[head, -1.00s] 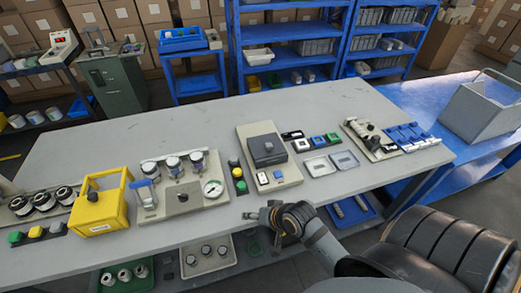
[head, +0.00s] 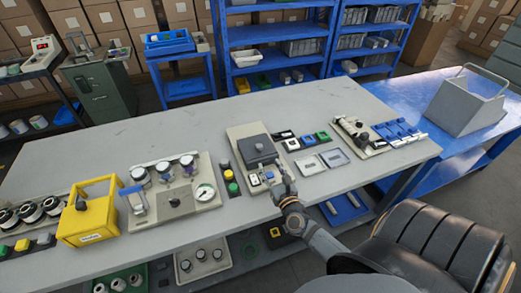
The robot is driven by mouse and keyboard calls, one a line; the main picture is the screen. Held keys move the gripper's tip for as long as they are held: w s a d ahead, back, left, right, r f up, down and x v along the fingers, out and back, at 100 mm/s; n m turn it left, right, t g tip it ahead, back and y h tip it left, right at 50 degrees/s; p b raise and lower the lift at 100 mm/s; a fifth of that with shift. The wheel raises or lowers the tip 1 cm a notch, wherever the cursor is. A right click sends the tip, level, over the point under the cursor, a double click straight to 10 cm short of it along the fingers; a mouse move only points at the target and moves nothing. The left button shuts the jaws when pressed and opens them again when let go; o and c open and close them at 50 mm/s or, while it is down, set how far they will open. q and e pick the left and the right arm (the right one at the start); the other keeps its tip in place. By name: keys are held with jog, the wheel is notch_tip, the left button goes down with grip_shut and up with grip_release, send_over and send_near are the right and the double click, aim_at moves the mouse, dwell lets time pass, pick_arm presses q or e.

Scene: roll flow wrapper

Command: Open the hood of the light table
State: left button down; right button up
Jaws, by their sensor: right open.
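The light table (head: 238,132) is a beige unit on the workbench, near its front edge. A dark grey hood (head: 257,155) with a black knob on top lies down over its middle, closed. Small switches show on the unit's front part. My right gripper (head: 281,175) is open and empty at the front right corner of the unit, close to the hood's near side. Whether it touches the unit cannot be told. It partly covers the front right of the unit. My left gripper is not in view.
The workbench (head: 120,140) also carries a yellow box (head: 87,222), a gauge panel (head: 175,203) and green and yellow buttons (head: 231,185) on the left. Flat grey trays (head: 310,165) and small coloured blocks lie close on the right. The bench behind the unit is clear.

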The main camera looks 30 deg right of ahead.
aim_at(260, 149)
jog(key=x, duration=1)
jog(key=shift+w+a+p, duration=0.1)
jog(key=shift+p, duration=0.3)
grip_shut()
